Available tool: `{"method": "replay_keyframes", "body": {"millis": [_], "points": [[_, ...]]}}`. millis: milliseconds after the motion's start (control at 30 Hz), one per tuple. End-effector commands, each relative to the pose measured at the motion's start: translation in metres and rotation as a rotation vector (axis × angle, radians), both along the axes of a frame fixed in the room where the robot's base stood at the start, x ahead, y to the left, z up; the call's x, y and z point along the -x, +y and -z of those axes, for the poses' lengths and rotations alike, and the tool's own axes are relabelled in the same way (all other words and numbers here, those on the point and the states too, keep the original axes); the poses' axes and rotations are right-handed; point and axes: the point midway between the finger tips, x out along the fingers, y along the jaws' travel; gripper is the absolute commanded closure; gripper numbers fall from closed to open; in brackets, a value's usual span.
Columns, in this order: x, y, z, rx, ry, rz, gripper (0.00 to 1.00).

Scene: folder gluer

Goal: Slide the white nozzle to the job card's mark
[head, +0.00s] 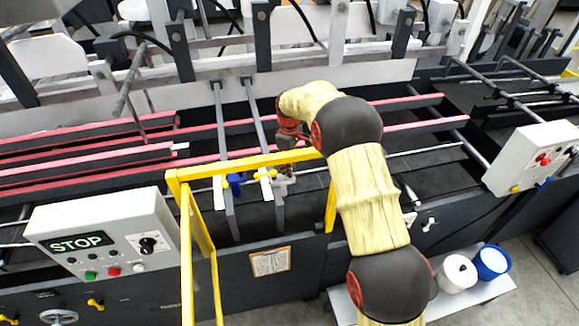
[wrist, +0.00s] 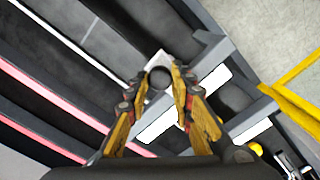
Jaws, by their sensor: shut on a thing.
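The white nozzle (head: 267,186) sits on the dark rails across the machine, just right of the blue nozzle (head: 235,184). My gripper (head: 286,172) reaches down at its right side. In the wrist view my gripper (wrist: 162,88) is shut on a pale block with a dark round top (wrist: 159,76), which appears to be part of the white nozzle. The fingers hide some of it. The job card (head: 270,261) is a framed sheet on the machine's front panel; its writing is too small to read.
A yellow guard frame (head: 245,163) stands in front of the nozzles, close to my arm. A control box with a STOP display (head: 100,236) is at left, another box (head: 535,157) at right. White and blue tubs (head: 490,261) stand on a low shelf.

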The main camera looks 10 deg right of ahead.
Motion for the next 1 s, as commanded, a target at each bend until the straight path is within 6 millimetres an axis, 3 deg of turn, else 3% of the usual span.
{"method": "replay_keyframes", "body": {"millis": [233,500,767,800,1000], "points": [[0.003,0.000,0.000,0.000,0.000,0.000,1.00],[0.024,0.000,0.000,0.000,0.001,0.000,1.00],[0.024,0.000,0.000,0.001,0.001,0.000,1.00],[0.024,0.000,0.000,0.001,0.001,0.000,0.75],[0.024,0.000,0.000,0.000,0.000,0.000,0.64]]}}
